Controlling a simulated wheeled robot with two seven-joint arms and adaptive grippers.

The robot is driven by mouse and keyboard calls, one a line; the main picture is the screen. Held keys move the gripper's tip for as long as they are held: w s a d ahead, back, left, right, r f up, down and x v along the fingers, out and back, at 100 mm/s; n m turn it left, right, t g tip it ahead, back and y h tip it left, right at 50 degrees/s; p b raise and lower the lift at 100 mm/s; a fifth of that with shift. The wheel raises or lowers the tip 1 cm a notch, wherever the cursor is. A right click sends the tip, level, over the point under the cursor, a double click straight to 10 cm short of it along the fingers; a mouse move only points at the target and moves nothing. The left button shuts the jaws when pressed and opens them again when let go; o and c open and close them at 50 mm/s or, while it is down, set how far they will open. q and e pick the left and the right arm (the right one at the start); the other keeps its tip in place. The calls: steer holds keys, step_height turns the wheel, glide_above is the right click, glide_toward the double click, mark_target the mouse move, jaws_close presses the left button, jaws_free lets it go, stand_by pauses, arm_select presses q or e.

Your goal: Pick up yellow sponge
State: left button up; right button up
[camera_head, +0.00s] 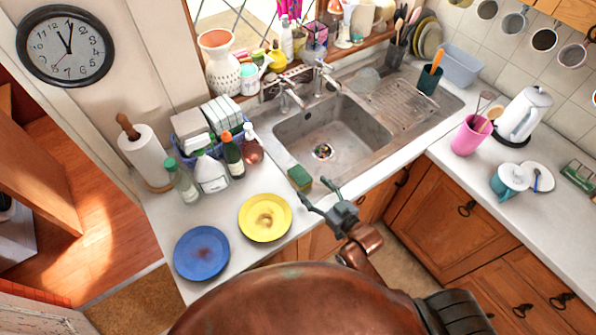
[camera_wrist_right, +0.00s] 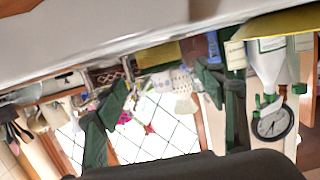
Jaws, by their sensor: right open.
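The yellow sponge (camera_head: 300,178) is a small block with a dark green top. It lies on the counter at the front left corner of the sink. In the right wrist view, which is upside down, it shows as a yellowish block (camera_wrist_right: 158,54) on the counter between the finger directions. My right gripper (camera_head: 315,194) is open and empty at the counter's front edge, just in front of the sponge. Its two dark green fingers are spread in the right wrist view (camera_wrist_right: 163,88), apart from the sponge. My left gripper is not in view.
A yellow plate (camera_head: 265,232) and a blue plate (camera_head: 201,253) lie on the counter left of the sponge. Several bottles, including a dark one (camera_head: 232,157), stand behind them. The metal sink (camera_head: 335,135) is right behind the sponge. Bare counter lies between sponge and yellow plate.

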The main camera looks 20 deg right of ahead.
mark_target(307, 184)
steer(key=shift+w+a+f, duration=0.15)
steer(key=shift+w+a, duration=0.05)
steer(key=shift+w, duration=0.45)
steer(key=shift+f+x, duration=0.2)
steer(key=shift+x, duration=2.1)
steer(key=shift+a+f, duration=0.1)
steer(key=shift+a, duration=0.05)
steer(key=c, duration=0.5)
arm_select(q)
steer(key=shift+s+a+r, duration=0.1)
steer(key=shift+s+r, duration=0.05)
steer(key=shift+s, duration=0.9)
arm_select(e)
steer(key=c, duration=0.3)
